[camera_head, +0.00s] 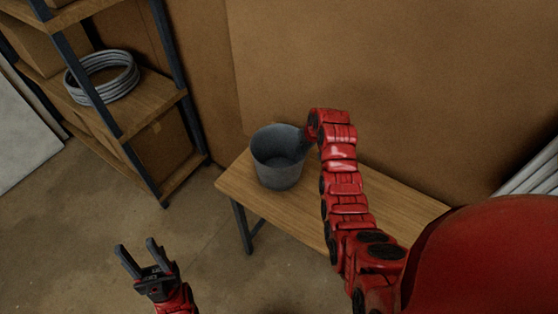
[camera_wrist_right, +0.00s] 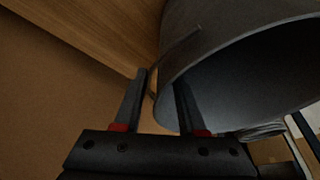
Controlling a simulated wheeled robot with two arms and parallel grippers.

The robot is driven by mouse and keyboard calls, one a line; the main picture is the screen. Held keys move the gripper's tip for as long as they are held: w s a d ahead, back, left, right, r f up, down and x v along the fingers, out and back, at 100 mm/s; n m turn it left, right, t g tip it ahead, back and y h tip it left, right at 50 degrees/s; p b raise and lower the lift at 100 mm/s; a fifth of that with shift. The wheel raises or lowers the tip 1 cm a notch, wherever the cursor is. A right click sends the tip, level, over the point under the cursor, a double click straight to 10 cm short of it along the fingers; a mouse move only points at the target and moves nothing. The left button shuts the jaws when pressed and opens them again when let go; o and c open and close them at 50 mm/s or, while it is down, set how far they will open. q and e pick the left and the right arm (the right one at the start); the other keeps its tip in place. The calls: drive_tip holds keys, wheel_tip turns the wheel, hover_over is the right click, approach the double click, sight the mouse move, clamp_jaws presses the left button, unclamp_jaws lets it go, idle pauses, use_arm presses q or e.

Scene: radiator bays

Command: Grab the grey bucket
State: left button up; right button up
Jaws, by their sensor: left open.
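The grey bucket (camera_head: 278,170) stands upright on the wooden bench, near its left end. My right arm reaches over the bench, and my right gripper (camera_head: 302,142) is at the right side of the bucket's rim, its fingers hard to make out there. In the right wrist view, the bucket (camera_wrist_right: 240,65) fills the upper right. My right gripper (camera_wrist_right: 161,78) has one finger outside the wall and one inside the opening, with gaps showing, so it is open around the rim. My left gripper (camera_head: 136,245) is open and empty above the floor, away from the bucket.
The wooden bench (camera_head: 350,215) stands against a brown wall. A shelf unit (camera_head: 150,103) at the left holds a grey coil (camera_head: 103,78) and boxes. Pale panels lean at the far left, and light ribbed pieces (camera_head: 535,172) at the right. Floor left of the bench is clear.

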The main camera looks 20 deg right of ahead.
drive_tip(key=shift+w+f, duration=0.1)
drive_tip(key=shift+f, duration=0.05)
clamp_jaws()
idle(1.4)
